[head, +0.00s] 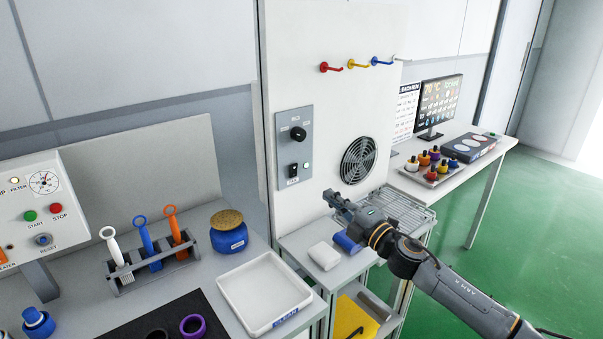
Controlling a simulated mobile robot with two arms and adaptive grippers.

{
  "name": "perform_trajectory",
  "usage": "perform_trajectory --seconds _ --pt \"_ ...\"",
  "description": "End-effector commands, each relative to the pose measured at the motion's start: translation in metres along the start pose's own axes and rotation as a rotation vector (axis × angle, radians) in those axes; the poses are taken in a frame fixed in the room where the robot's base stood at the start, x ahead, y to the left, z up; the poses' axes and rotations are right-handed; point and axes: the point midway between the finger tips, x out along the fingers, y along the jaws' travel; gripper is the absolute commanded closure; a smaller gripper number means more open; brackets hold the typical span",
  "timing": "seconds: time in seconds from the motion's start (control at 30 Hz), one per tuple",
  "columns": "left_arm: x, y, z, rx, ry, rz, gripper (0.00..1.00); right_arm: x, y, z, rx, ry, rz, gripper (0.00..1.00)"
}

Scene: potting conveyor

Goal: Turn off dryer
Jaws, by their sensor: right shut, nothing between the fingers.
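The dryer is a tall white cabinet (330,110) in the middle of the head view. Its grey control panel (294,205) carries a black knob (298,134) above and a small black rocker switch (293,171) below. A small pale lamp (307,166) sits beside the switch; I cannot tell if it is lit. A round fan grille (358,160) is to the right of the panel. My right gripper (331,198) is shut and empty, in front of the cabinet below the grille, right of and lower than the switch, apart from it. My left gripper is not in view.
Red, yellow and blue hooks (356,65) stick out above. A white block (324,255) and a blue roll (347,242) lie on the shelf under my gripper. A white tray (225,283) and brush rack (126,287) stand on the left bench. Space before the panel is clear.

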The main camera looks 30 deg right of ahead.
Motion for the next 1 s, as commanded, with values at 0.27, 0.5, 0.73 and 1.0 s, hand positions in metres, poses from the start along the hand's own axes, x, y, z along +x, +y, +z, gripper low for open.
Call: perform_trajectory --seconds 0.27,0.5,0.73,1.0 --pt "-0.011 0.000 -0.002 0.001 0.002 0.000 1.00 0.039 0.004 0.001 -0.002 -0.001 0.003 1.00" --pt "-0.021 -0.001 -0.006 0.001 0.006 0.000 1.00 0.073 0.004 0.001 0.000 -0.002 0.003 1.00" --pt "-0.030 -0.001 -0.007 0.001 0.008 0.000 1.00 0.105 0.003 0.000 0.000 -0.001 0.001 1.00" --pt "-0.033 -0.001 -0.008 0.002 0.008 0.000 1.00 0.123 0.001 0.000 -0.001 0.000 0.001 1.00"
